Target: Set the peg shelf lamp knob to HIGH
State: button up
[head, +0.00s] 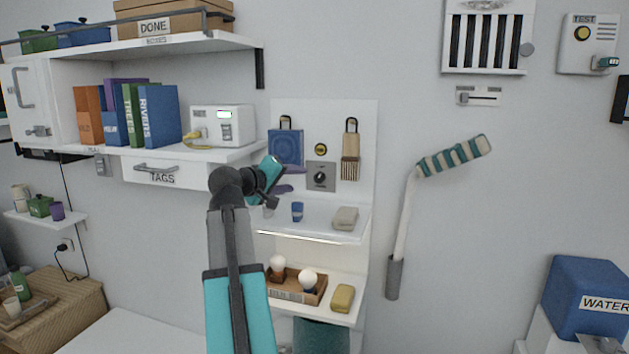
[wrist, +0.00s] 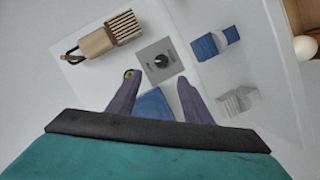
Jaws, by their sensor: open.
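The lamp knob (head: 320,177) is a small black dial on a grey square plate (head: 329,187) on the white pegboard. In the wrist view the knob (wrist: 161,61) and its plate (wrist: 174,72) lie just beyond my fingertips. The plate's markings are too small to read, so I cannot tell the setting. My gripper (head: 287,180) is left of the plate in the head view. In the wrist view my gripper (wrist: 160,82) shows two purple fingers spread apart with nothing between the tips. They appear apart from the knob. A bright strip (head: 310,237) glows under the peg shelf.
A brush (head: 351,165) and a blue hanging item (head: 285,148) flank the plate. A white box (head: 222,126) stands on the left shelf.

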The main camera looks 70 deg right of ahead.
jog(key=p, duration=0.4)
send_near(318, 178)
jog(key=x, duration=0.6)
jog(key=shift+d, duration=0.25)
jog(key=shift+x, duration=0.9)
jog(key=shift+c, duration=0.3)
jog(key=c, duration=1)
jog(key=shift+a+f, duration=0.1)
jog(key=shift+a, duration=0.05)
